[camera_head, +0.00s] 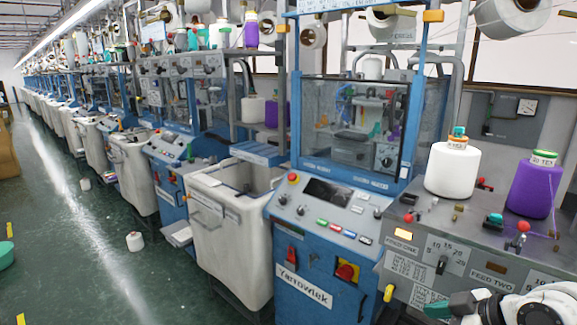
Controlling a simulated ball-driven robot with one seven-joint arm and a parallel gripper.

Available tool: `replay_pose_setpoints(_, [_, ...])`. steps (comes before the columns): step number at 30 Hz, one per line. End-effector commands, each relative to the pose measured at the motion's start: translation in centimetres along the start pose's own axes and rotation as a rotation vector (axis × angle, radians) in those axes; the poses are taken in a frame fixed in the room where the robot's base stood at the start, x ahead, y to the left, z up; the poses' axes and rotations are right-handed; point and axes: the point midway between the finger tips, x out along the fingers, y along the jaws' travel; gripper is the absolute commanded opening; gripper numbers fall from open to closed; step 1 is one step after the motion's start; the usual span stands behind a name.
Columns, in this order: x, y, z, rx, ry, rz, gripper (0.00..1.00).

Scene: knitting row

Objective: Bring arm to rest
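Part of my arm (540,305) shows at the bottom right corner, white and grey with dark round joint parts. The end that seems to be my gripper (452,306) is dark with a green tip. It points left, in front of the lower part of the grey feed panel. Whether its fingers are open or shut cannot be made out, and nothing is clearly seen held in it. The rest of the arm is cut off by the frame edge.
A grey feed panel (425,258) bears a white yarn cone (453,172) and a purple one (533,190). Left of it stands a blue knitting machine (318,262), then a white bin (225,245). The green floor aisle (75,240) is mostly clear, with a small white cone (135,242).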

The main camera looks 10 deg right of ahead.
Motion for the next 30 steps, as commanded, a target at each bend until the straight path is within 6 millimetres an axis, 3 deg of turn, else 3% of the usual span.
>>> replay_pose_setpoints(1, [1.9, -2.5, 1.7, 0.079, -0.031, -0.021, 0.56])
replay_pose_setpoints(3, [3.7, -5.3, 4.1, 0.187, -0.083, -0.028, 0.56])
replay_pose_setpoints(7, [5.9, -10.7, 9.2, 0.37, -0.208, -0.024, 0.56])
replay_pose_setpoints(11, [6.3, -15.9, 14.8, 0.524, -0.359, 0.011, 0.56])
replay_pose_setpoints(15, [4.8, -20.4, 20.7, 0.64, -0.525, 0.086, 0.56])
replay_pose_setpoints(21, [1.8, -23.3, 25.9, 0.711, -0.677, 0.199, 0.56])
replay_pose_setpoints(25, [0.8, -23.8, 27.1, 0.724, -0.711, 0.232, 0.56])
replay_pose_setpoints(30, [0.7, -23.8, 27.2, 0.726, -0.714, 0.237, 0.56])
